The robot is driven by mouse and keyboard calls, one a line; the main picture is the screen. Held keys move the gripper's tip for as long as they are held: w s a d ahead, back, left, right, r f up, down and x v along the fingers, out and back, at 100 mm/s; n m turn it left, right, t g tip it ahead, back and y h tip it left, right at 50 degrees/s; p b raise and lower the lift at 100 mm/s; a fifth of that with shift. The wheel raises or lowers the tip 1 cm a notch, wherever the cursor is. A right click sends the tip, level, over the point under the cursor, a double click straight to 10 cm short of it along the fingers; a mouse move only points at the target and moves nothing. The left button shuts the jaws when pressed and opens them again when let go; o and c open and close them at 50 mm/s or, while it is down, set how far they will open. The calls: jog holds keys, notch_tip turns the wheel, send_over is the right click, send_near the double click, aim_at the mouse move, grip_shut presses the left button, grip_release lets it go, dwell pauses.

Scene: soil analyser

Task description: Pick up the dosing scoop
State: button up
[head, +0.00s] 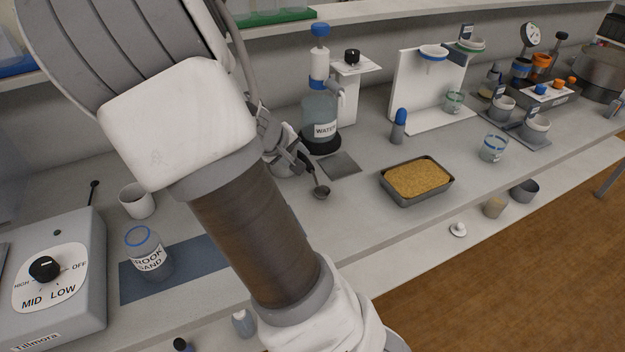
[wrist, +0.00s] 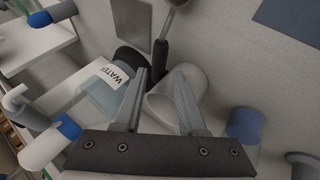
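The dosing scoop has a dark handle and a small metal bowl. In the head view its bowl (head: 321,192) is over the bench, left of the sand tray, and its handle rises toward my gripper (head: 302,164). In the wrist view the dark handle (wrist: 162,42) runs up from beyond my fingertips to the bowl (wrist: 178,3) at the top edge. My gripper (wrist: 163,74) is open, its two fingers apart. The handle's lower end appears in the gap between the fingertips; I cannot tell whether it is inside the grasp or beyond it.
A white cup (wrist: 184,84) is close behind the fingers. The WATER bottle (head: 320,118) stands close by, with a grey square plate (head: 339,165) in front. A tray of yellow grains (head: 417,180) is to the right. The BROOK SAND jar (head: 149,254) is at left.

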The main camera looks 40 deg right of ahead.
aim_at(304, 161)
jog(key=x, duration=0.4)
jog(key=shift+d+f+b, duration=0.3)
jog(key=shift+b, duration=0.05)
jog(key=shift+c, duration=0.3)
grip_shut()
